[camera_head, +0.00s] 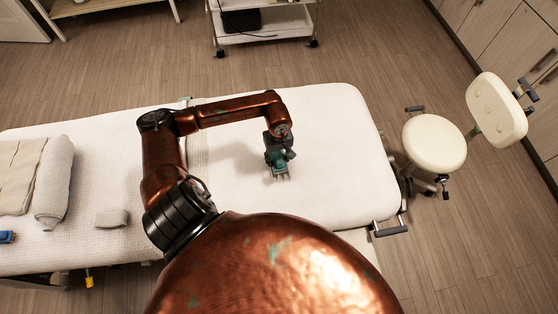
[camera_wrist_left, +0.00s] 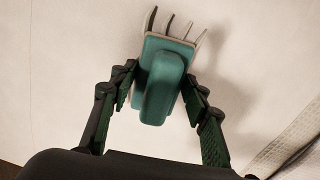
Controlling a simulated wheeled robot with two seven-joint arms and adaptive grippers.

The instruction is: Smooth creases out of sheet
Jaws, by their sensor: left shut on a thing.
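A white sheet (camera_head: 330,130) covers the right part of the treatment bed. It looks mostly flat in the head view, and I cannot make out distinct creases. My left gripper (camera_head: 277,152) is over the middle of this sheet. In the left wrist view my left gripper (camera_wrist_left: 158,90) is shut on a teal-handled tool (camera_wrist_left: 162,75) with several pale prongs. The prongs point away from the gripper. I cannot tell whether they touch the sheet (camera_wrist_left: 70,60). My right gripper is not in view.
A rolled towel (camera_head: 54,183), folded cloths (camera_head: 18,178) and a small folded cloth (camera_head: 112,218) lie on the bed's left part. A cream stool (camera_head: 434,143) stands right of the bed. A white trolley (camera_head: 265,25) stands beyond it.

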